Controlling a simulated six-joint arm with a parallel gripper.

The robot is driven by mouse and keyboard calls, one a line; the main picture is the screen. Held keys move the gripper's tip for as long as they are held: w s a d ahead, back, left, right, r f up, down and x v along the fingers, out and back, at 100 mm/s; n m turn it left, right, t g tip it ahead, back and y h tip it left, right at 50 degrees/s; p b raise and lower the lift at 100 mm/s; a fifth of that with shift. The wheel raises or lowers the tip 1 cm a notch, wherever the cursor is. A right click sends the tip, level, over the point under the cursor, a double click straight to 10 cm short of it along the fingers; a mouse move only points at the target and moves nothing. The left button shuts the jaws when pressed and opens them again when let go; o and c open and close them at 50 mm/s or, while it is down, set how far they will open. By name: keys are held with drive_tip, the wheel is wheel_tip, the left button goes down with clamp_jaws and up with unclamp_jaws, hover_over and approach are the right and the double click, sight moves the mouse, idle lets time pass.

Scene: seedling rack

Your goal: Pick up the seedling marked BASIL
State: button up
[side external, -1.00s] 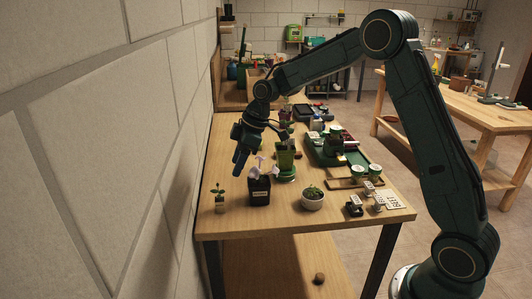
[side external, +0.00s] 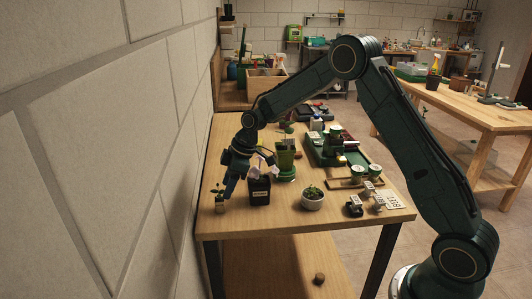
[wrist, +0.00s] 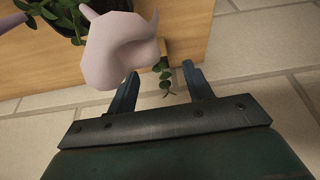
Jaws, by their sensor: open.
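A small green seedling in a little brown block (side external: 219,206) stands at the table's near left corner. My gripper (side external: 226,194) is low beside and partly over it, jaws open. In the wrist view my gripper (wrist: 162,82) shows two spread fingers, with the seedling's leafy stem (wrist: 166,76) in the gap between them; part of its block is hidden behind a pale petal. I see no grip on it. A black pot (side external: 260,192) with pale flowers and a white label stands just right of it. No label is readable as BASIL.
A pale pink petal (wrist: 118,45) looms close to my fingers in the wrist view. The wall is close on the left.

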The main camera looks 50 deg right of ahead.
sight(221, 199)
drive_tip(key=shift+x, duration=0.85)
drive_tip(key=shift+x, duration=2.6)
drive_tip(key=shift+w, duration=0.1)
drive_tip(key=shift+c, duration=0.2)
drive_tip(key=c, duration=1)
